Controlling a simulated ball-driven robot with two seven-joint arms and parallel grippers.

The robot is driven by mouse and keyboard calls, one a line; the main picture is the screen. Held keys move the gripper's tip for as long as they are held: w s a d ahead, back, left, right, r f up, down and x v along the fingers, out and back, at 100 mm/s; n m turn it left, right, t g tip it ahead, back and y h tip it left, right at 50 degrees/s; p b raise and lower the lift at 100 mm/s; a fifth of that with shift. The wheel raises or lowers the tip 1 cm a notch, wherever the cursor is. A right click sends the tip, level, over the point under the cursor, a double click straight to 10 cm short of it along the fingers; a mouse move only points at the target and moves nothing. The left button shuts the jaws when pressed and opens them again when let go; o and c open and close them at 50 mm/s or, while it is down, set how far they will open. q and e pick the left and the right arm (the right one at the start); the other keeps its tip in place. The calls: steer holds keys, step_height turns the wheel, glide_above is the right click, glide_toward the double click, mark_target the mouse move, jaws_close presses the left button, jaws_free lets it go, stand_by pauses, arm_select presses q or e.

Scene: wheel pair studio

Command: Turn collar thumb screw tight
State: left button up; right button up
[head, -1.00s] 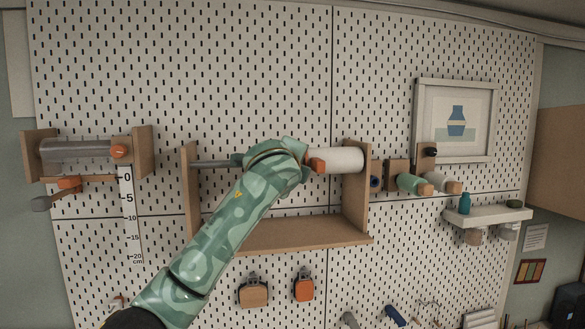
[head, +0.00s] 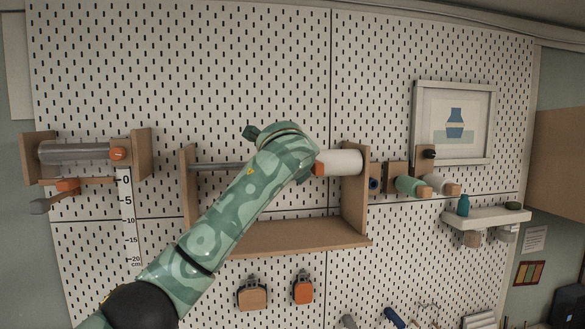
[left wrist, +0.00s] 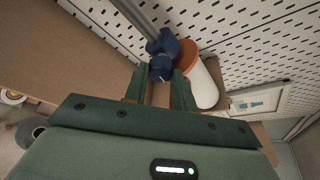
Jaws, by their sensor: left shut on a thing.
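A blue collar (left wrist: 165,42) sits on a grey rod (left wrist: 125,22), beside an orange disc (left wrist: 188,53) at the end of a white roll (left wrist: 207,88). Its blue thumb screw (left wrist: 160,68) points toward my left gripper (left wrist: 161,77), whose green fingers are shut on it from both sides. In the head view, the rod (head: 215,167), orange disc (head: 319,169) and white roll (head: 341,163) span a wooden bracket. My left arm covers the collar and most of the gripper there. My right gripper is in neither view.
The wooden bracket (head: 290,236) has side panels and a bottom shelf around my arm. A grey roll holder (head: 80,151) is at left. Green and white rolls (head: 410,185) and a white shelf (head: 488,216) are at right.

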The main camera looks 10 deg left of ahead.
arm_select(q)
steer(key=shift+f, duration=0.2)
steer(key=o, duration=1)
steer(key=shift+r, duration=0.1)
steer(key=b+v, duration=0.7)
steer(key=v, duration=0.9)
steer(key=shift+s, duration=0.15)
